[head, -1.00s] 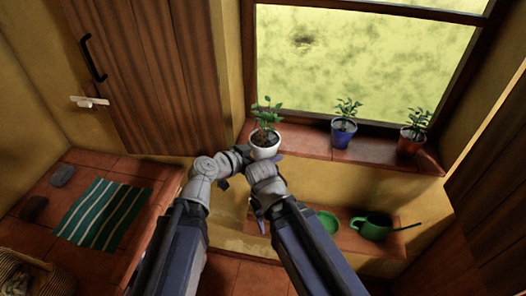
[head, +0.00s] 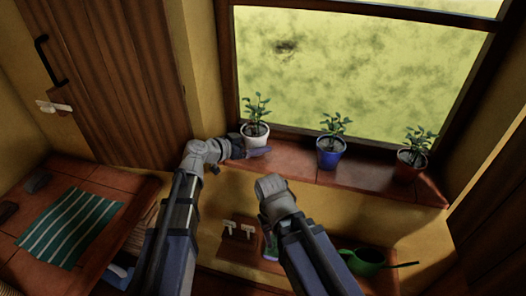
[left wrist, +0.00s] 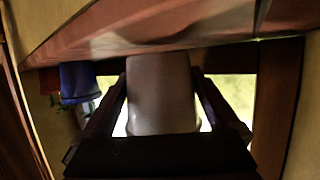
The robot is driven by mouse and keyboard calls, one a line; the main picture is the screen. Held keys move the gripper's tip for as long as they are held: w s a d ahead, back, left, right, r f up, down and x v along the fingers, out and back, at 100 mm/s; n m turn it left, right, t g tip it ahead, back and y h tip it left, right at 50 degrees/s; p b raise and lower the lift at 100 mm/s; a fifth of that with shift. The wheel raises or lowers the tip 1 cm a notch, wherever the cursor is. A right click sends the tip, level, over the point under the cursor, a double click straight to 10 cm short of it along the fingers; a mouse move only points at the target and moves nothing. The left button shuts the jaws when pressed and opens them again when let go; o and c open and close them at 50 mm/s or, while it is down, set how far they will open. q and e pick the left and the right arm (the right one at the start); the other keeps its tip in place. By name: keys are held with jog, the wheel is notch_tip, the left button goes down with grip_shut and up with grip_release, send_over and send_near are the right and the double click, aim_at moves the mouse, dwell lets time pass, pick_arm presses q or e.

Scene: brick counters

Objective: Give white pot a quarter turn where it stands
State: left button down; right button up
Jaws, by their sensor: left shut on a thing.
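The white pot (head: 255,141) stands upright with a leafy plant at the left end of the brick window sill. In the left wrist view its pale wall (left wrist: 162,95) fills the space between my fingers. My left gripper (head: 254,148) is shut on the white pot from the left and front, with a finger along its near side. The sill hides no part of the pot in the head view, but the finger covers its lower front. My right arm ends lower down, in front of the sill and apart from the pot; its fingers are hidden.
A blue pot (head: 329,156) and a brown-red pot (head: 411,165) stand farther right on the sill (head: 374,180). Below, a green watering can (head: 365,262) and small white T-shaped things are on a lower shelf. A striped cloth (head: 70,228) lies on the left counter.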

pick_arm(q)
jog(key=shift+w+d+f, duration=0.1)
jog(key=shift+w, duration=0.4)
pick_arm(e)
jog(key=shift+w+d+f, duration=0.15)
jog(key=shift+d, duration=0.15)
pick_arm(q)
jog(key=shift+s, duration=0.1)
jog(key=shift+s+n+t+y, duration=0.1)
jog(key=shift+n+t+y, duration=0.2)
jog(key=shift+n+t, duration=0.1)
jog(key=shift+n+t+y, duration=0.6)
jog(key=shift+n, duration=0.2)
jog(key=shift+w+f+b, duration=0.2)
jog(key=shift+f+b, duration=0.2)
pick_arm(e)
jog(key=shift+f, duration=0.35)
pick_arm(q)
grip_release()
